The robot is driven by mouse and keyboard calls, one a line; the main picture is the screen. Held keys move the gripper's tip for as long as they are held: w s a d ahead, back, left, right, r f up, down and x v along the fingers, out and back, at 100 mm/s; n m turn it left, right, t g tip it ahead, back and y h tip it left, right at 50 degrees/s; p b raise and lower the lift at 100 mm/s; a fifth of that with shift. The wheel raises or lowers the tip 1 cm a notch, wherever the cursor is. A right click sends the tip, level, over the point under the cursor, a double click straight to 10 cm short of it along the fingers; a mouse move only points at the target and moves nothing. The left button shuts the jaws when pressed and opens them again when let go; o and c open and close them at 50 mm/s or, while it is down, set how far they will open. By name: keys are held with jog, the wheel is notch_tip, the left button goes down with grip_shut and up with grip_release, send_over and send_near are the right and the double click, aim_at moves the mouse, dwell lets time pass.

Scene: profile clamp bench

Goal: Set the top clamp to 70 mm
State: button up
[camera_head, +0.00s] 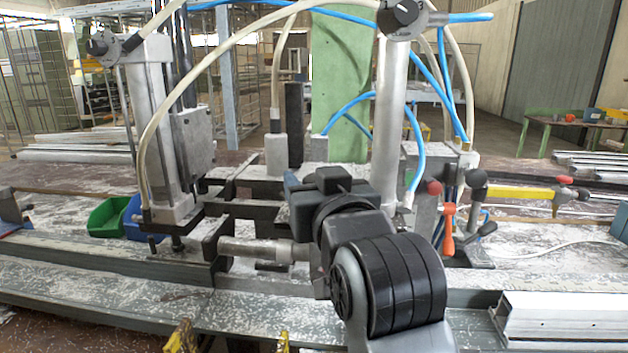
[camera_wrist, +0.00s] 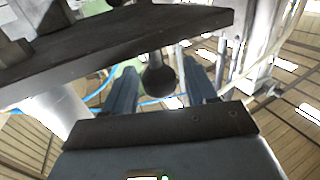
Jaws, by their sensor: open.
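No millimetre scale or reading can be made out, and I cannot tell for sure which part is the top clamp. Two upright cylinders stand on the bench machine, a left one (camera_head: 155,110) and a right one (camera_head: 391,110). In the wrist view a dark ball knob (camera_wrist: 159,81) on a short stem hangs below a dark plate (camera_wrist: 110,45). My gripper (camera_wrist: 160,68) has its blue-grey fingers apart, one on each side of the knob in the picture, with visible gaps. In the head view my wrist and arm hide the fingertips and the knob.
Hoses loop over the machine. Red-tipped levers (camera_head: 447,230) and a yellow-handled tool (camera_head: 508,192) are at right. A green bin (camera_head: 108,217) and a blue bin (camera_head: 133,218) stand at left. Metal profiles (camera_head: 565,318) lie front right. A horizontal cylinder (camera_head: 255,250) is close beside my wrist.

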jog(key=shift+c, duration=0.5)
grip_shut()
jog(key=shift+r, duration=0.1)
